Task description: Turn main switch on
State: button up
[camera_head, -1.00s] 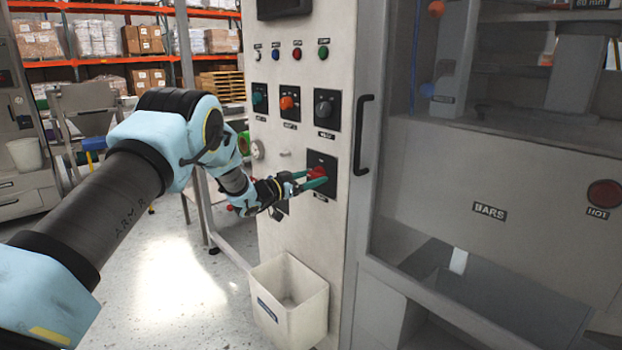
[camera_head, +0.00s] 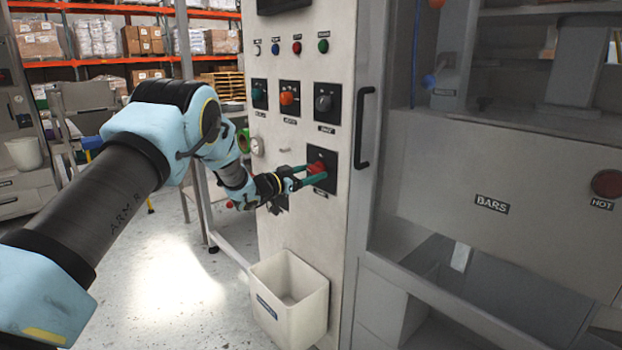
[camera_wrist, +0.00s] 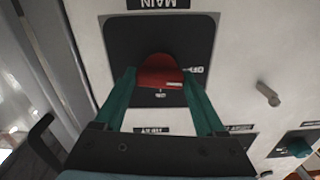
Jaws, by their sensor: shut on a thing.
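The main switch is a red rotary knob (camera_head: 318,170) on a black square plate (camera_head: 331,165), low on the pale cabinet panel. In the wrist view the red knob (camera_wrist: 160,71) sits between my green fingers, under an upside-down MAIN label (camera_wrist: 158,3). My gripper (camera_head: 308,176) is shut on the knob, one finger on each side; it also shows in the wrist view (camera_wrist: 160,88). An OFF mark (camera_wrist: 193,70) is at the knob's right and an ON mark (camera_wrist: 160,95) below it there. A small white mark on the knob lies between these two directions.
Three other rotary switches, including an orange one (camera_head: 288,97), sit above on the panel, under a row of small buttons. A black door handle (camera_head: 365,128) is close at the right. A white bin (camera_head: 290,300) hangs below.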

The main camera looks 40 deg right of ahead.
jog(key=m+b, duration=1.6)
jog(key=b, duration=0.6)
jog(key=shift+f+b, duration=0.15)
jog(key=shift+b, duration=0.15)
jog(key=shift+m, duration=0.4)
jog(key=o, duration=1.3)
jog(key=a, duration=0.7)
jog(key=a+b, duration=0.1)
jog(key=a, duration=0.2)
jog(key=shift+w+a, duration=0.3)
jog(key=shift+a, duration=0.1)
